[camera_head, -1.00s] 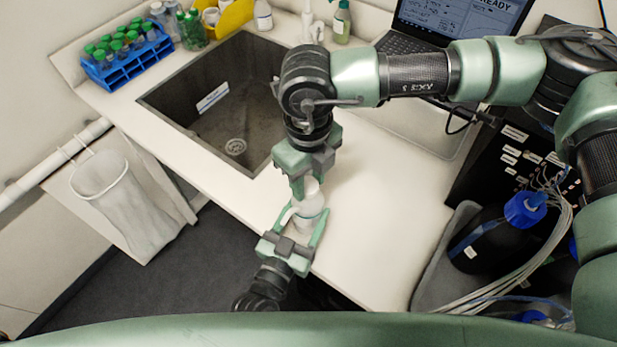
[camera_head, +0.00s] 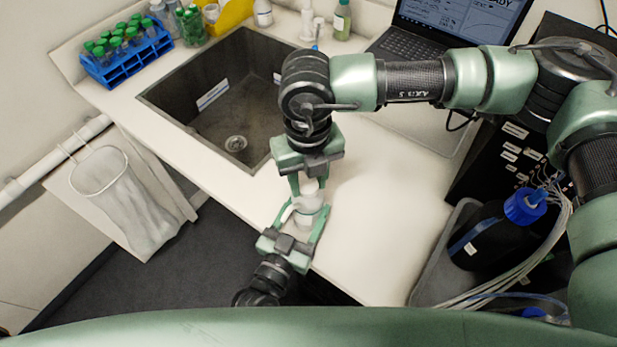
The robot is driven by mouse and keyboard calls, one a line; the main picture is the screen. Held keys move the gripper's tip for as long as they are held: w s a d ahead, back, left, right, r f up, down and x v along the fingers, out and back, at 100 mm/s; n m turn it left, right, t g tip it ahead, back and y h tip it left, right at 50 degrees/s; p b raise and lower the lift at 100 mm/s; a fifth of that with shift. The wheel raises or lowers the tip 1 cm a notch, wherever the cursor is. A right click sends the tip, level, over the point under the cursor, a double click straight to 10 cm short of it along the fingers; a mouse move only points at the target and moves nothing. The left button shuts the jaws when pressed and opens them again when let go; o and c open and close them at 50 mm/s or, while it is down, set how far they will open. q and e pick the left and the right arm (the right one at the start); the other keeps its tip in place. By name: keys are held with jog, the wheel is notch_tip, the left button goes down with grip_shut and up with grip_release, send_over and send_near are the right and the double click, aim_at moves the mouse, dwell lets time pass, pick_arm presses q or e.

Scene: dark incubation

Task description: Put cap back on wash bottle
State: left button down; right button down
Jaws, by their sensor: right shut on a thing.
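The white wash bottle (camera_head: 306,218) stands near the front edge of the white counter, below the right corner of the sink. My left gripper (camera_head: 302,217) comes up from the front with one finger on each side of the bottle's body; I cannot tell whether both fingers press on it. My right gripper (camera_head: 309,183) points down right above the bottle and is shut on a small white piece, which looks like the cap (camera_head: 310,187). The cap is at the bottle's top; whether it is seated is hidden by the fingers.
The sink (camera_head: 215,110) lies to the left behind the grippers. A blue rack (camera_head: 128,66) of green-capped tubes stands at the far left. A laptop (camera_head: 425,45) is at the back right, a dark blue-capped bottle (camera_head: 485,240) at right. The counter right of the wash bottle is clear.

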jog(key=m, duration=0.6)
jog(key=shift+a+m, duration=0.1)
jog(key=shift+m, duration=0.3)
jog(key=m, duration=1)
jog(key=shift+w+a+m, duration=0.1)
jog(key=shift+a+m, duration=0.05)
jog(key=shift+m, duration=0.15)
jog(key=shift+a+f+m, duration=0.1)
jog(key=shift+a+m, duration=0.15)
jog(key=shift+m, duration=0.85)
jog(key=shift+d+m, duration=0.2)
jog(key=shift+m, duration=1)
jog(key=c, duration=0.9)
grip_release()
jog(key=shift+d, duration=0.1)
